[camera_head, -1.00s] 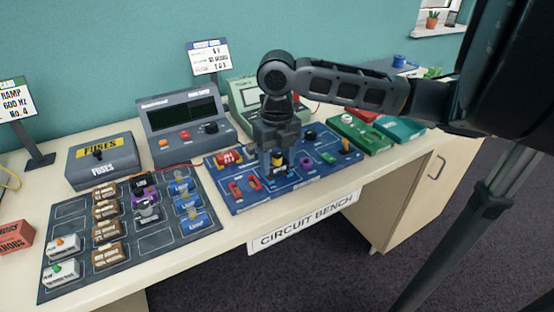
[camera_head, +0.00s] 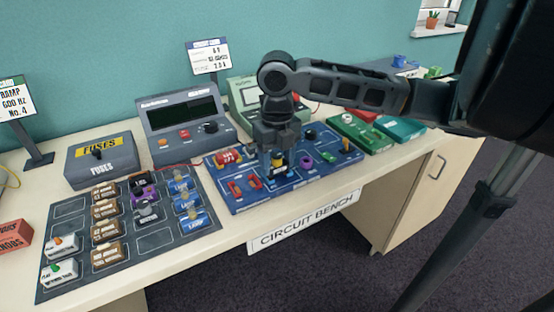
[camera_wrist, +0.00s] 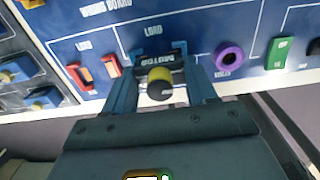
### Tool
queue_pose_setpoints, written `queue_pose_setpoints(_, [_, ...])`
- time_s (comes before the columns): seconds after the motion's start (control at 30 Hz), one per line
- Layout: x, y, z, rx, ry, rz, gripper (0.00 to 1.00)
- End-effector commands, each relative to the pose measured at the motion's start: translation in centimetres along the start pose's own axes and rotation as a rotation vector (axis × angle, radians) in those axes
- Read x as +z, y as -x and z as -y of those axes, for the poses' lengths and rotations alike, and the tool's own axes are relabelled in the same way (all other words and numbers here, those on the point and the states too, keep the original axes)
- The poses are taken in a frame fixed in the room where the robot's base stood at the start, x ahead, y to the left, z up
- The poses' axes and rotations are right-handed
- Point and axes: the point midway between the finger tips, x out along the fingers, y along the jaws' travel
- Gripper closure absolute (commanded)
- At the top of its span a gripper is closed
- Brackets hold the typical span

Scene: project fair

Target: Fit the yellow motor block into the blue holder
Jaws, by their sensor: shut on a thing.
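My gripper (camera_head: 279,167) points down over the blue wiring board (camera_head: 330,174), near its middle. In the wrist view its two blue fingers (camera_wrist: 161,86) are closed on the sides of the motor block (camera_wrist: 172,61). The block shows a dark face lettered MOTOR and a round yellow end with a dark slot. In the head view only a small yellow and pale part of the motor block (camera_head: 280,170) shows between the fingers. The block is at the LOAD place on the board.
Red parts (camera_wrist: 110,66) sit left of the fingers, and a purple ring (camera_wrist: 229,56) and a green part (camera_wrist: 274,52) sit right. A dark parts mat (camera_head: 156,240) with several blocks lies left of the board. A grey meter (camera_head: 183,125) stands behind.

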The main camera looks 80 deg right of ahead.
Motion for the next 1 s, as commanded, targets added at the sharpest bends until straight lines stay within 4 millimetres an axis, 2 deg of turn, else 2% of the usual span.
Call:
queue_pose_setpoints(0.5, [0.0,-0.62,0.01,0.0,0.0,0.0,0.75])
queue_pose_setpoints(0.53, [0.0,-0.6,0.01,0.0,0.0,0.0,0.42])
queue_pose_setpoints(0.83, [0.0,-0.57,0.01,0.0,0.0,0.0,0.14])
queue_pose_setpoints(1.0, [0.0,-0.57,0.01,0.0,0.0,0.0,0.14])
